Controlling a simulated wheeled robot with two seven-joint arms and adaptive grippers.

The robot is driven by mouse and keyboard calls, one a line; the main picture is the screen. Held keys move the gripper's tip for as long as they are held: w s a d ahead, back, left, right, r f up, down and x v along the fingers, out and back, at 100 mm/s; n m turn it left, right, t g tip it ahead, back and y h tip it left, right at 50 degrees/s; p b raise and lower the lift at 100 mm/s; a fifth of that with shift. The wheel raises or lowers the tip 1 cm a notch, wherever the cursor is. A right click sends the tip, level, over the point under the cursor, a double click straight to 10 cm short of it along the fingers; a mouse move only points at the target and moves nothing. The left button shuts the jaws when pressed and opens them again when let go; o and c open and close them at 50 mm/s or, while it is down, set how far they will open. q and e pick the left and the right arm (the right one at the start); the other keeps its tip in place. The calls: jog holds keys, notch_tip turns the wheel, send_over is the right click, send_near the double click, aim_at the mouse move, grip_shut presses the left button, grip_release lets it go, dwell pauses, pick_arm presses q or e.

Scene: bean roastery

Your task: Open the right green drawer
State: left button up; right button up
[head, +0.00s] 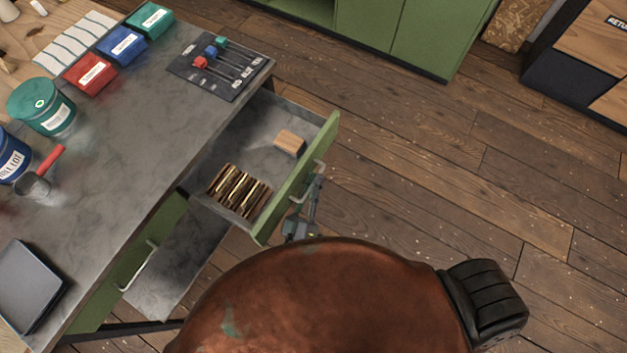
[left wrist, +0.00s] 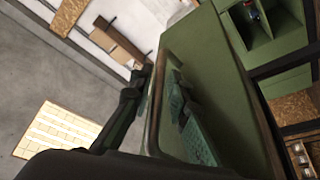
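The green-fronted drawer (head: 297,182) at the right end of the grey workbench stands pulled far out in the head view. A wooden block (head: 289,141) and a row of brown-and-gold bars (head: 239,190) lie inside it. My left gripper (head: 316,178) is at the metal handle on the drawer's front. In the left wrist view its fingers (left wrist: 163,80) stand on either side of the handle bar (left wrist: 154,115), with a visible gap towards the green front. It looks open around the bar. My right gripper is in neither view.
Another green drawer front with a handle (head: 138,266) sits under the bench (head: 140,140) at the lower left, beside a grey panel (head: 180,262). Bins, cans and a dark tray (head: 28,285) stand on the bench. Wooden floor (head: 430,190) lies clear right of the open drawer.

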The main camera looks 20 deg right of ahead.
pick_arm(q)
jog(key=v, duration=0.7)
jog(key=shift+s, duration=0.15)
jog(key=shift+f, duration=0.15)
